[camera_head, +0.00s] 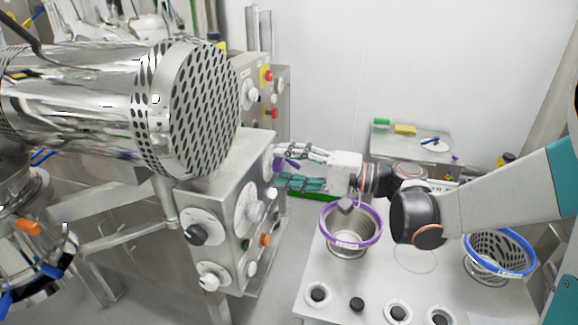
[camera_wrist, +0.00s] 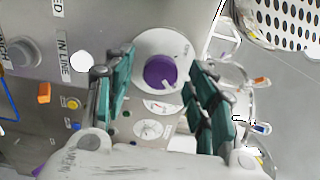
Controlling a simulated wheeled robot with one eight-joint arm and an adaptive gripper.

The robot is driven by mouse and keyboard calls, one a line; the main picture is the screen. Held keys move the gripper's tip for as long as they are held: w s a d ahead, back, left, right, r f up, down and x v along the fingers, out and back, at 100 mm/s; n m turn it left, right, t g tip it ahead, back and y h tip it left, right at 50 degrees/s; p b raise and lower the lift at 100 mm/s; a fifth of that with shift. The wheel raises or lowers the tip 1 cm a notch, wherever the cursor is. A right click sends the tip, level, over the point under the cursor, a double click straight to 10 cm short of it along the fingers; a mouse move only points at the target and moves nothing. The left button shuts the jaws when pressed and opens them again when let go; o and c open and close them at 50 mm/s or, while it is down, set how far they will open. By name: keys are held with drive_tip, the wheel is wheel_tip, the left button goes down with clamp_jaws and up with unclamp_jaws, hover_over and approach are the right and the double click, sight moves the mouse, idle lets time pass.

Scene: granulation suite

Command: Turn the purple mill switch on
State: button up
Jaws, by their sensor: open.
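The purple mill switch (camera_wrist: 159,72) is a round knob on a pale round plate, near the middle of the wrist view. A pale mark shows near its lower edge. In the head view a purple part of it (camera_head: 291,163) shows between my fingers at the right side of the steel control box (camera_head: 222,190). My gripper (camera_head: 286,170) is open, its teal fingers pointing left at that panel. In the wrist view the fingers of my gripper (camera_wrist: 162,90) stand on either side of the knob, with gaps. Contact cannot be told.
A purple-rimmed pot (camera_head: 377,229) and a blue-rimmed basket (camera_head: 531,266) stand on the right-hand table.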

drive_tip(key=v, duration=1.2)
